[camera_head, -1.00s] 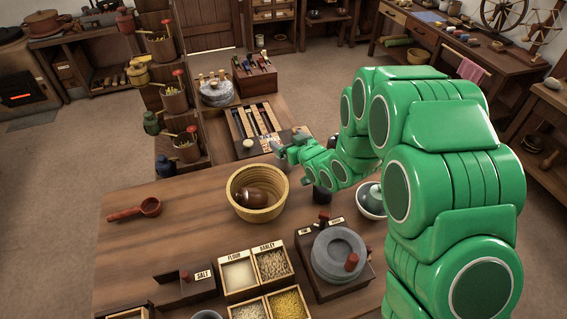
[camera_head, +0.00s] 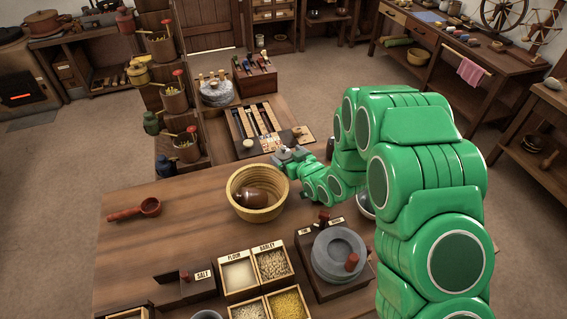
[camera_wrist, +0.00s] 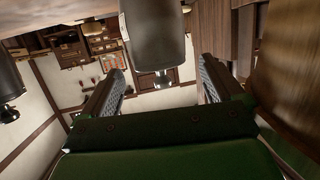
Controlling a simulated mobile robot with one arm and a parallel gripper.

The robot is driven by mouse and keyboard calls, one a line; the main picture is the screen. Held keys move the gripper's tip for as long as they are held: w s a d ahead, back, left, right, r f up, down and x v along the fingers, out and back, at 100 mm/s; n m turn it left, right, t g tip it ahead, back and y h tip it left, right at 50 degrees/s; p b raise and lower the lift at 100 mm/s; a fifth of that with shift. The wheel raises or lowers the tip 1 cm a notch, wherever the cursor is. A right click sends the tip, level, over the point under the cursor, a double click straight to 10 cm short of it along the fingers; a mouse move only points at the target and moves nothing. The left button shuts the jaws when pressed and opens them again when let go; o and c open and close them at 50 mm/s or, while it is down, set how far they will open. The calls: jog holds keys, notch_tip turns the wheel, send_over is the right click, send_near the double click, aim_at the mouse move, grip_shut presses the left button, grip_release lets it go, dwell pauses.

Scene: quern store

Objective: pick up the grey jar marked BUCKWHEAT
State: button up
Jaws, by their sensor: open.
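In the wrist view a grey cylindrical jar (camera_wrist: 155,35) stands in the gap between the two fingers of my gripper (camera_wrist: 163,72), toward their tips. Clear space shows on both sides of it. No lettering shows on it, so I cannot tell whether it is the one marked BUCKWHEAT. In the head view my gripper (camera_head: 289,156) is low over the far edge of the table, just beyond the yellow bowl. There the jar cannot be told apart from the grey fingers. My gripper is open.
The yellow bowl (camera_head: 238,208) holding a brown vessel (camera_head: 252,197) is close to my gripper. A dark jar (camera_head: 331,148) stands to its right; another dark jar (camera_wrist: 8,85) shows in the wrist view. A quern (camera_head: 338,255) and grain boxes (camera_head: 238,274) are nearer. The table's left is mostly clear.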

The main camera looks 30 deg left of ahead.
jog(key=x, duration=0.4)
jog(key=shift+f, duration=0.25)
jog(key=shift+w+a, duration=0.3)
jog(key=shift+a, duration=0.1)
jog(key=shift+f, duration=0.1)
jog(key=c, duration=1.3)
